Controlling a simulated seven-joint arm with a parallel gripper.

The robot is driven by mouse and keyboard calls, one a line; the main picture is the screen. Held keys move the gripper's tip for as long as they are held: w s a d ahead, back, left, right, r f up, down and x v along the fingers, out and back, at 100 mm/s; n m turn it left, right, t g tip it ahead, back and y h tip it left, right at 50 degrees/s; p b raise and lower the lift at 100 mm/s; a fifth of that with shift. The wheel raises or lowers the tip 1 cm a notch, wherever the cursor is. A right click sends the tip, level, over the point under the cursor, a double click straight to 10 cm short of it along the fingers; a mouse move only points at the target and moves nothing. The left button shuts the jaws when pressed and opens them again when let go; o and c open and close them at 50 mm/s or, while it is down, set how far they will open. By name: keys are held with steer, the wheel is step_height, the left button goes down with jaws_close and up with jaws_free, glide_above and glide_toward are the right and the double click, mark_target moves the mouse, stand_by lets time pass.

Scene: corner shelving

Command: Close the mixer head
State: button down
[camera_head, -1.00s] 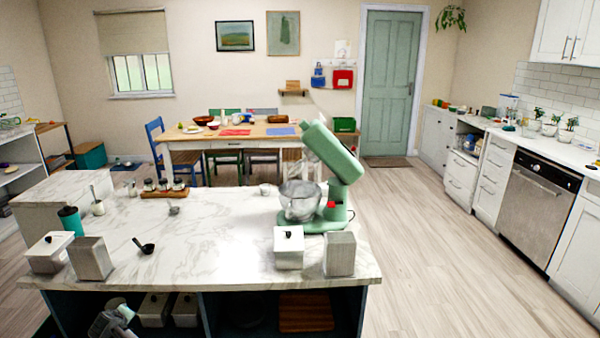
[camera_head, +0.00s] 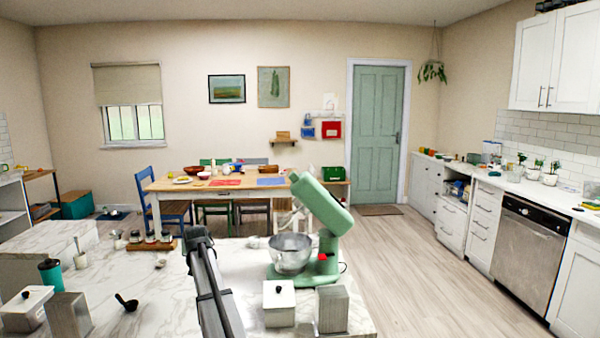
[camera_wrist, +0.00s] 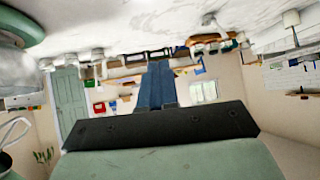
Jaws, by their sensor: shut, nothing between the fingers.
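The green stand mixer (camera_head: 322,205) stands at the right of the marble island, its head tilted up and back. Its bowl (camera_head: 290,252) sits on the base below the raised head. My dark arm reaches over the island left of the mixer in the head view. I see no contact with the mixer.
A white lidded canister (camera_head: 279,303) and a grey block (camera_head: 332,309) stand in front of the mixer. A black ladle (camera_head: 127,303) lies on the island (camera_head: 150,285). A jar tray (camera_head: 150,245) stands at its back. The wooden table (camera_head: 225,187) is behind.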

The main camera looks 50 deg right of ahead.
steer(key=s+d+r+m+t, duration=0.2)
steer(key=s+d+r+m, duration=0.2)
steer(key=s+d+r, duration=1.2)
steer(key=s+d+r+m+t, duration=0.1)
steer(key=s+d+r+m, duration=0.2)
steer(key=s+d+r, duration=1.2)
glide_above(300, 179)
steer(key=s+d, duration=0.2)
steer(key=shift+s+a+f, duration=0.1)
steer(key=shift+a+f, duration=0.1)
steer(key=shift+f, duration=0.95)
steer(key=shift+w+a+f, duration=0.25)
steer(key=shift+w+f, duration=0.05)
steer(key=shift+f, duration=0.15)
steer(key=shift+w+a+f, duration=0.25)
steer(key=shift+f, duration=0.2)
steer(key=shift+w+a+f, duration=0.2)
steer(key=shift+w+f, duration=0.3)
steer(key=shift+f, duration=0.1)
